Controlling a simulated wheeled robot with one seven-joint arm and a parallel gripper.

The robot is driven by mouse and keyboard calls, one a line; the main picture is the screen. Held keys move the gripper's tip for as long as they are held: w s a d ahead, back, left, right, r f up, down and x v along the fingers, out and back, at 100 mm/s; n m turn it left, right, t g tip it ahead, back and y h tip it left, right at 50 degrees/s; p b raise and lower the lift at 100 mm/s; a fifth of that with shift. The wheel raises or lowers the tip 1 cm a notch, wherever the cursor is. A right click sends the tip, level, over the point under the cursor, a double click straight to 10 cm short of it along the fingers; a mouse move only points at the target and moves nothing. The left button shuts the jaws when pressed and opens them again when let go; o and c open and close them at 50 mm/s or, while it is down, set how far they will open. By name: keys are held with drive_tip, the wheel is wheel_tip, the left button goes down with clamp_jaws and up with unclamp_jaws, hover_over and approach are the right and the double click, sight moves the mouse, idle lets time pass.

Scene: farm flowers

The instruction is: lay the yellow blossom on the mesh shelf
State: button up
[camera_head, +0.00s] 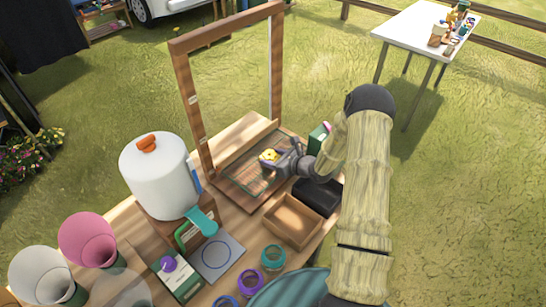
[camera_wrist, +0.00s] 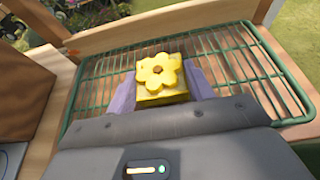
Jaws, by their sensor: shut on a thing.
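The yellow blossom (camera_wrist: 158,71) shows in the wrist view as a flower shape on top of a yellow block (camera_wrist: 162,95). My gripper (camera_wrist: 163,93) is shut on it, with a pale purple finger on each side. The green wire mesh shelf (camera_wrist: 240,67) lies under and around the blossom, inside a wooden frame. I cannot tell whether the blossom touches the mesh. In the head view the blossom (camera_head: 269,155) is over the mesh shelf (camera_head: 240,172), with my gripper (camera_head: 272,158) reaching in from the right.
A tall wooden frame (camera_head: 186,105) stands at the shelf's back and left. An empty wooden box (camera_head: 292,220) and a black block (camera_head: 318,195) sit close in front. A white dispenser (camera_head: 158,175) stands left. Several jars and cups crowd the table's front and left.

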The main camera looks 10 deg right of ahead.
drive_tip(key=shift+f, duration=0.1)
drive_tip(key=o, duration=1)
drive_tip(key=shift+c, duration=0.2)
drive_tip(key=shift+r, duration=0.2)
drive_tip(key=shift+s+d, duration=0.25)
drive_tip(key=b+v, duration=0.2)
drive_tip(key=v, duration=0.9)
drive_tip(key=shift+s+d, duration=0.1)
drive_tip(key=shift+d, duration=0.05)
